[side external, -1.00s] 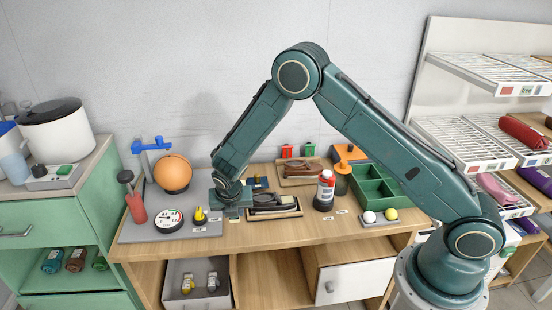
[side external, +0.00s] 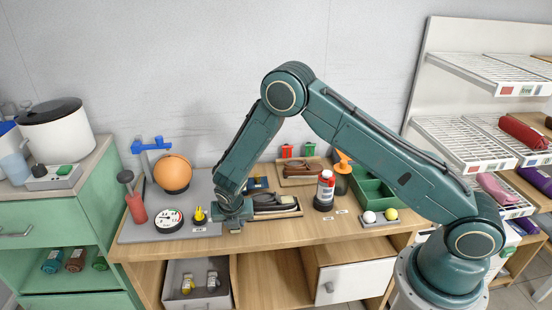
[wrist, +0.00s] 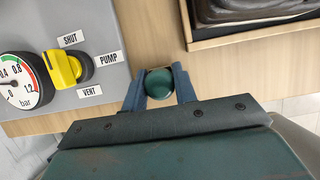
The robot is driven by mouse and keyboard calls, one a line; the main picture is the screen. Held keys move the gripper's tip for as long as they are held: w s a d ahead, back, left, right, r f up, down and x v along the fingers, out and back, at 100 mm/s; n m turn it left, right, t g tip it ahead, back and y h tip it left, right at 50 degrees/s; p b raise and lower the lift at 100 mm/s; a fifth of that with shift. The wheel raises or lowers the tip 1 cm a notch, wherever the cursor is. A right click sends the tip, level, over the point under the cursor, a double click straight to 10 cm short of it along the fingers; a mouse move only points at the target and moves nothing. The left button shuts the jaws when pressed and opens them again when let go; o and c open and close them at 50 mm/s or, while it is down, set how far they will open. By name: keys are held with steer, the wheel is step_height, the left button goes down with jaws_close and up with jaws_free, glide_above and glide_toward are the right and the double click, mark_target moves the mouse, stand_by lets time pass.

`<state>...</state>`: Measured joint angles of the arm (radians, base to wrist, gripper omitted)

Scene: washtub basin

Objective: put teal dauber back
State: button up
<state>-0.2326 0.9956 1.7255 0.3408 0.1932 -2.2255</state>
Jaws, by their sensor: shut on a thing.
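The teal dauber (wrist: 159,84) shows in the wrist view as a round, dark teal end between my blue fingers. My gripper (wrist: 158,80) is shut on it, one finger on each side. The rest of the dauber is hidden behind this end. In the side view my gripper (side external: 235,223) points down near the front edge of the wooden bench, between the grey gauge panel and a wooden tray. The dauber cannot be made out there.
Left of my gripper is a grey panel (side external: 138,234) with a pressure gauge (side external: 169,220) and yellow knob (side external: 199,215). Close right is a wooden tray (side external: 282,216) with dark items. Further right stand a red-and-white bottle (side external: 325,188) and a green sectioned box (side external: 376,193).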

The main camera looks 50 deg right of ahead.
steer(key=shift+f, duration=0.1)
steer(key=o, duration=0.9)
steer(key=shift+o, duration=0.2)
steer(key=v, duration=1.2)
steer(key=shift+r, duration=0.2)
